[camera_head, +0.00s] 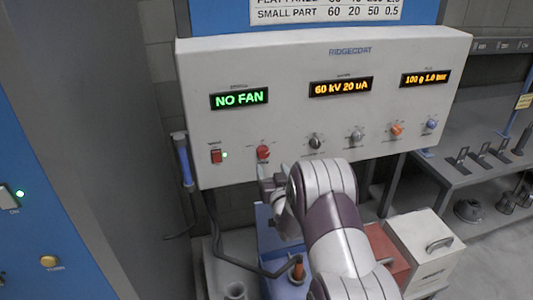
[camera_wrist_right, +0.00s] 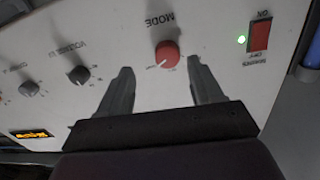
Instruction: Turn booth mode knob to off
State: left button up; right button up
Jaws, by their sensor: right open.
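The red mode knob (camera_head: 263,152) is on the lower left of the white control panel (camera_head: 300,120). In the right wrist view the mode knob (camera_wrist_right: 167,54) appears upside down under the word MODE, with its white pointer line toward the lower left. My right gripper (camera_head: 271,172) is just below the knob in the head view. In the wrist view my right gripper (camera_wrist_right: 161,65) has its two fingers apart and empty, with the knob between and slightly beyond the tips, nearer the right finger. Contact cannot be seen. My left gripper is not in view.
A red power switch (camera_head: 216,156) with a lit green light sits left of the knob. A black knob (camera_head: 316,142) and several others are to its right. The left display (camera_head: 239,98) reads NO FAN. A grey box (camera_head: 435,245) stands below at right.

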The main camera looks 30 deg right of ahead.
aim_at(264, 154)
jog(key=w, duration=0.1)
jog(key=w+d, duration=0.1)
jog(key=shift+w+r+p, duration=0.3)
jog(key=shift+r+p, duration=0.05)
jog(key=shift+r, duration=0.05)
jog(key=shift+w+a+r+p, duration=0.25)
jog(key=shift+w+r+p, duration=0.2)
jog(key=shift+w, duration=0.3)
jog(key=shift+w+a, duration=0.25)
jog(key=shift+a, duration=0.05)
jog(key=shift+w, duration=0.25)
jog(key=shift+w+d+f, duration=0.25)
jog(key=shift+d+f, duration=0.15)
jog(key=shift+d, duration=0.3)
jog(key=shift+c, duration=0.8)
jog(key=shift+s, duration=0.1)
jog(key=c, duration=0.6)
jog(key=shift+a+r, duration=0.1)
jog(key=shift+a, duration=0.25)
jog(key=shift+c, duration=1.4)
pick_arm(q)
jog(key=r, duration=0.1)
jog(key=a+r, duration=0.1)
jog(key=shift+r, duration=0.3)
